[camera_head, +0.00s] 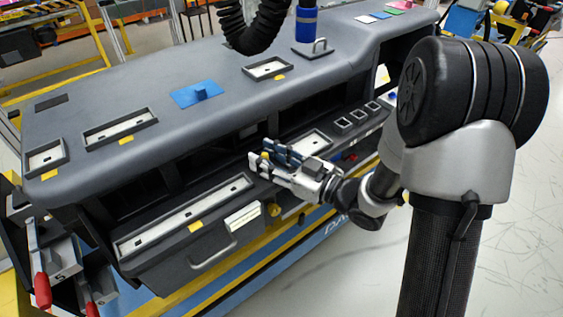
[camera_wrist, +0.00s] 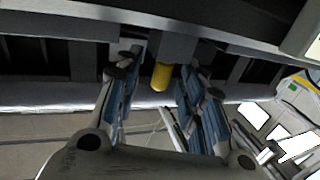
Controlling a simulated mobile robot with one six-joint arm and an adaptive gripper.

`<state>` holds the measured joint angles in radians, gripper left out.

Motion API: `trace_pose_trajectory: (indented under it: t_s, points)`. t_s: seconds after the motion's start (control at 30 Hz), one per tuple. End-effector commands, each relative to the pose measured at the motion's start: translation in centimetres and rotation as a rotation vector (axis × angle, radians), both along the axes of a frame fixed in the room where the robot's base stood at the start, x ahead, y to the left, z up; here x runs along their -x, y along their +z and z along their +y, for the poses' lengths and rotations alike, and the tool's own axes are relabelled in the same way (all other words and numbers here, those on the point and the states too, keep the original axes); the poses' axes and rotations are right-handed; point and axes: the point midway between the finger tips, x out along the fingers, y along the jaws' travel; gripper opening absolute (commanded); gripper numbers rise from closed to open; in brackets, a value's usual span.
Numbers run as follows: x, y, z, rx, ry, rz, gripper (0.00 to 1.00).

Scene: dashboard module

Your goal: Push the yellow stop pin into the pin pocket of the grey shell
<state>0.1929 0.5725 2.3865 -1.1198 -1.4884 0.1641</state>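The yellow stop pin (camera_wrist: 161,76) shows in the wrist view as a short rounded yellow end sticking out of a grey block (camera_wrist: 168,47), which looks like the grey shell. How deep the pin sits in its pocket is hidden. In the head view my gripper (camera_head: 268,153) is at the dashboard's front face, and a small yellow spot of the pin (camera_head: 264,155) shows between the fingers.
The dashboard module (camera_head: 220,75) fills the middle. Trays lie near my gripper: a long one (camera_head: 185,215) to the left and a small one (camera_head: 309,143) to the right. A blue plate with a knob (camera_head: 196,93) is on top. Red-handled clamps (camera_head: 41,288) stand lower left.

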Motion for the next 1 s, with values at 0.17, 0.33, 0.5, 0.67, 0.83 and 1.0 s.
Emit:
trace_pose_trajectory:
  t_s: [0.17, 0.33, 0.5, 0.67, 0.83, 1.0]
  points:
    - [1.7, 0.0, -2.5, -0.001, -0.007, 0.001, 0.37]
    - [4.0, 0.0, -5.6, 0.0, -0.009, 0.0, 0.37]
    - [5.8, 0.1, -7.8, 0.0, -0.005, -0.001, 0.37]
    - [6.7, 0.0, -8.9, 0.0, -0.003, 0.0, 0.37]
    - [7.0, 0.0, -9.1, 0.0, 0.001, 0.0, 0.37]
    - [7.0, 0.0, -9.1, -0.001, 0.001, -0.001, 0.37]
